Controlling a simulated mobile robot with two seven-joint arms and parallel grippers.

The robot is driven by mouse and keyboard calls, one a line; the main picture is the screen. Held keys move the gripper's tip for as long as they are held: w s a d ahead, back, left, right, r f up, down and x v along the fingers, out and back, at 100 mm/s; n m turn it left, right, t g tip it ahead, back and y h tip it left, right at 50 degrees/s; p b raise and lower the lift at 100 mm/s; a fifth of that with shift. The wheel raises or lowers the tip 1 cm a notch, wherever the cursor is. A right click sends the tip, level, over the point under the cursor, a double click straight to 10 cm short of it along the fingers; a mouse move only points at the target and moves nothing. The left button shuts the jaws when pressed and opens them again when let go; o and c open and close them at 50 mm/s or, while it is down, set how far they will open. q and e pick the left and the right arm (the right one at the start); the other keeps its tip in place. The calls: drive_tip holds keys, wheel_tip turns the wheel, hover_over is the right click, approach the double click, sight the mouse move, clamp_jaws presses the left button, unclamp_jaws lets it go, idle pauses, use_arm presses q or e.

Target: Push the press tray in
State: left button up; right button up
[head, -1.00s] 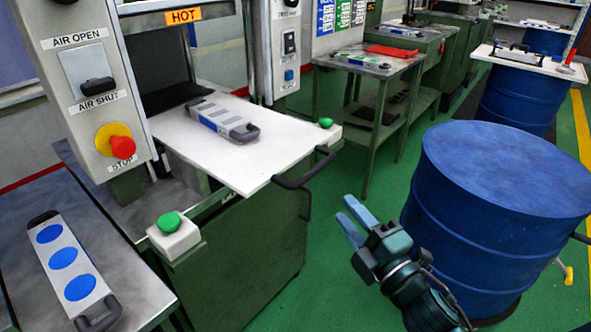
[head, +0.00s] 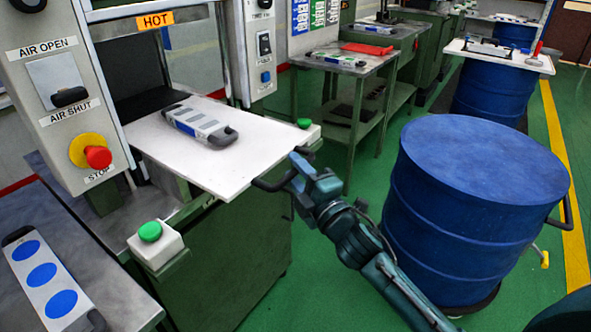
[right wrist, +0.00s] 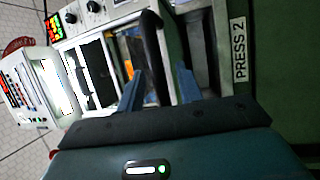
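The white press tray (head: 215,172) sticks out from the press opening under the HOT sign. A grey mould with a dark handle (head: 200,125) lies on it. The tray's dark handle (head: 268,186) is at its front right edge. My right gripper (head: 296,170) is at this handle and covers part of it. In the right wrist view, the two blue fingers of my right gripper (right wrist: 160,88) stand apart, with a dark bar, seemingly the tray handle (right wrist: 152,45), between them. Whether they touch it I cannot tell. My left gripper is not in view.
A blue drum (head: 470,220) stands close to the right of my arm. Green buttons (head: 150,231) flank the tray. A side table (head: 40,235) at left holds a mould with blue discs (head: 42,275). Green floor is free between press and drum.

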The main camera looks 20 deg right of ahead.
drive_tip(key=shift+w, duration=0.25)
clamp_jaws()
idle(0.5)
